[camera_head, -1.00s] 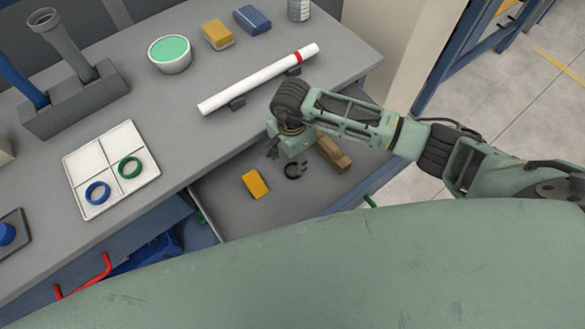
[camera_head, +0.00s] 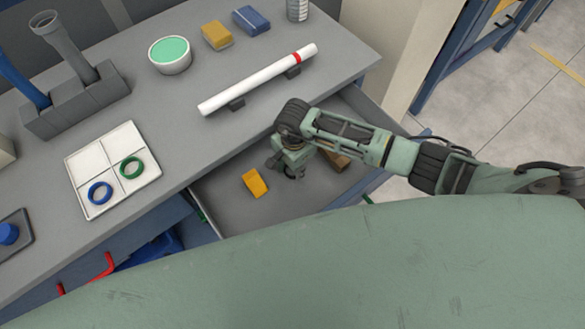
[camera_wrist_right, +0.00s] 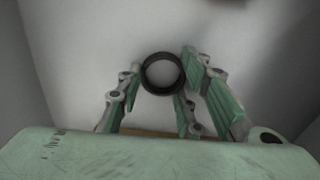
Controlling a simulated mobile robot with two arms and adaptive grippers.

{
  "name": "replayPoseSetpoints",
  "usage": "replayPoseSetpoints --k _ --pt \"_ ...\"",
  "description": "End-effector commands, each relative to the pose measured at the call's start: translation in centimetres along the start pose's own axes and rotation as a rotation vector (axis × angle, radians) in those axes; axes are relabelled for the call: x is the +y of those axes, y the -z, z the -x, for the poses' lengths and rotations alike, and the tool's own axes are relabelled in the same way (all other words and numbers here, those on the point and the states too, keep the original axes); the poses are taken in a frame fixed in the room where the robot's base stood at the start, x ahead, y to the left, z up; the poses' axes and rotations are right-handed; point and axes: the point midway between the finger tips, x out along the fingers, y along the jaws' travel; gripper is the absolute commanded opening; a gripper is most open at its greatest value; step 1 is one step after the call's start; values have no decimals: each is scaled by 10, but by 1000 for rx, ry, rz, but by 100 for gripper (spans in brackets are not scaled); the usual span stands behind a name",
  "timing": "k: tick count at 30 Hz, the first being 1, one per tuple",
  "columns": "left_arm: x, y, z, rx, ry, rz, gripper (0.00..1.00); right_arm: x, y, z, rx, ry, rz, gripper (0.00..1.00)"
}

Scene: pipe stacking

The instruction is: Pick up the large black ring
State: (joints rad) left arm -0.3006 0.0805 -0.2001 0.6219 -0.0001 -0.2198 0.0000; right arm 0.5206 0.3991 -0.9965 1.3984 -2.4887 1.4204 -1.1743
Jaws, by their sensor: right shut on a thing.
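The large black ring (camera_wrist_right: 162,74) sits between the fingers of my right gripper in the right wrist view, its round opening facing the camera. My right gripper (camera_wrist_right: 160,80) is shut on it, with fingers on both sides of the ring. In the head view my right gripper (camera_head: 291,170) is down in the open drawer (camera_head: 235,205), and the ring is mostly hidden there by the gripper. I cannot tell whether the ring touches the drawer floor. My left gripper is not in view.
A yellow block (camera_head: 255,183) lies in the drawer left of the gripper, and a brown wooden piece (camera_head: 336,160) lies to its right. On the bench above are a white pipe (camera_head: 255,80) and a white tray (camera_head: 97,158) with a blue ring and a green ring.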

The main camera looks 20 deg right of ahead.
Motion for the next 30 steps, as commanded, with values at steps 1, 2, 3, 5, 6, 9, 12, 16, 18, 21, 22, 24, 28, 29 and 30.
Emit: replayPoseSetpoints --k 1,2,3,5,6,9,12,16,18,21,22,24,28,29,30 --pt "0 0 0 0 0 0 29 0 0 0 0 0 0 22" --pt "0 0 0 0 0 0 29 0 0 0 0 0 0 20" --pt "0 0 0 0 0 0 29 0 0 0 0 0 0 20" --pt "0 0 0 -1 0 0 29 0 0 0 0 0 0 20" --pt "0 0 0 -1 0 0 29 0 0 0 0 0 0 20" --pt "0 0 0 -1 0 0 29 0 0 0 0 0 0 20" --pt "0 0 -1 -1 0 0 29 0 1 4 1 1 0 20" --pt "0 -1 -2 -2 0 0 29 -2 1 15 0 4 0 20" --pt "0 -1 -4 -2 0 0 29 -2 1 26 2 5 1 20" --pt "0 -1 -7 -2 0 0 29 5 4 44 4 1 1 20" --pt "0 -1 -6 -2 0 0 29 12 7 47 4 -1 0 20" --pt "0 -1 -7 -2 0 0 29 27 12 56 4 0 1 20" --pt "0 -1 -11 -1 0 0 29 54 23 73 3 0 1 20" --pt "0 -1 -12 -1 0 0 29 60 25 77 3 0 1 20" --pt "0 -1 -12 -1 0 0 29 68 28 82 4 0 0 20"
